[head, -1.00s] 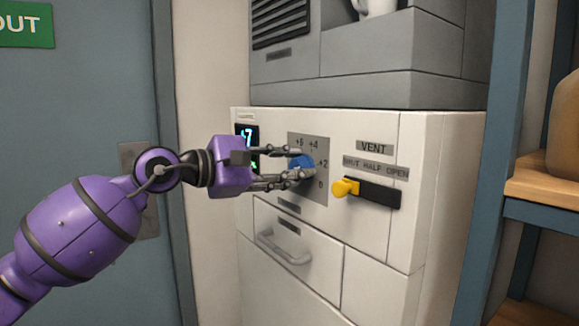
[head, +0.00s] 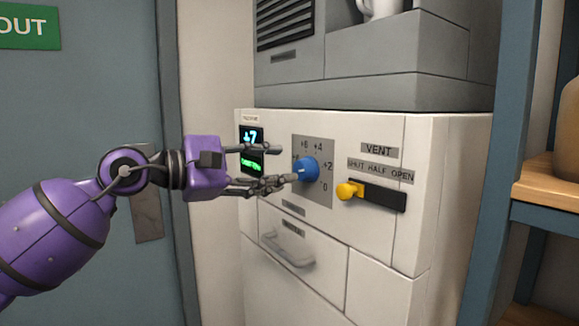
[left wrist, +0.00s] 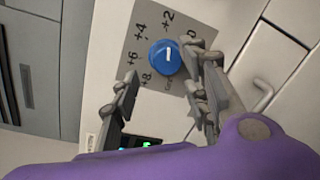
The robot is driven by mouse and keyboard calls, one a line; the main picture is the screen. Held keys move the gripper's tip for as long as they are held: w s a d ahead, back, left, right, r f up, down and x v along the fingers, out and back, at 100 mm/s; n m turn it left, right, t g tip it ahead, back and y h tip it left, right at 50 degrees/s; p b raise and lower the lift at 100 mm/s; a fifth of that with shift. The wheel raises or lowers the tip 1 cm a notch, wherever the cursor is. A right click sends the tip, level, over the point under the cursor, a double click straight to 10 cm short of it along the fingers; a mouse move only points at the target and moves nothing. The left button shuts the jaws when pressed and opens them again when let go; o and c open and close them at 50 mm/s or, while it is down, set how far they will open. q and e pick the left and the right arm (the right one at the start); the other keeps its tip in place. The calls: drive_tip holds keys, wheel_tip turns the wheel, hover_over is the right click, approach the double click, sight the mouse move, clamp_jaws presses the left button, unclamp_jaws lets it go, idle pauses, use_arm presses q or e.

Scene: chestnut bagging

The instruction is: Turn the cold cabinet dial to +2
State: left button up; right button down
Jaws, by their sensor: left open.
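The blue dial (head: 309,168) sits on a grey plate (head: 326,196) on the white cabinet's front. In the left wrist view the dial (left wrist: 160,60) has a white line pointing up toward the +2 mark (left wrist: 168,19). The plate also carries +8, +6, +4 and 0. My left gripper (head: 281,165) is open, just left of the dial in the head view. Its lower fingertip appears close to the dial's edge; I cannot tell if it touches. In the left wrist view the fingers (left wrist: 163,72) are spread to either side of the dial. My right gripper is not in view.
A small display (head: 250,136) reads what looks like +7, with green text below. A yellow vent lever (head: 348,190) is to the right of the dial. A drawer handle (head: 288,252) sticks out below. A wooden shelf (head: 545,194) stands at the right.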

use_arm(q)
drive_tip(key=v, duration=0.7)
drive_tip(key=shift+a+r, duration=0.1)
